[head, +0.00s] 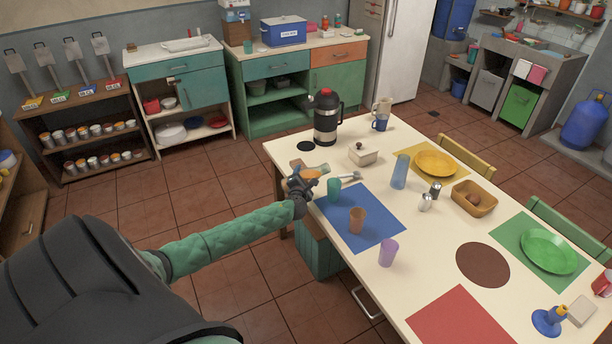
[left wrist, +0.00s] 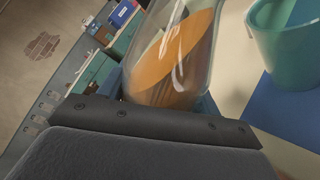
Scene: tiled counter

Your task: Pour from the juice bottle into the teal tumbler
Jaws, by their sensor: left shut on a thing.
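My left gripper (head: 301,183) is shut on the juice bottle (head: 313,172) at the near left corner of the table. The bottle is clear glass with orange juice inside and is tilted, its clear end to the right in the head view. In the left wrist view the bottle (left wrist: 172,62) rises from behind the dark gripper. The teal tumbler (head: 334,190) stands upright on the blue mat, just right of the gripper. It also shows in the left wrist view (left wrist: 287,50), apart from the bottle. No stream of juice is visible. My right gripper is not in view.
On the blue mat (head: 375,229) stands an orange-brown tumbler (head: 357,219); a purple tumbler (head: 388,252) is near its edge. A blue tumbler (head: 400,172), a white lidded dish (head: 364,154) and a dark flask (head: 326,118) stand farther back. A red mat (head: 460,318) is empty.

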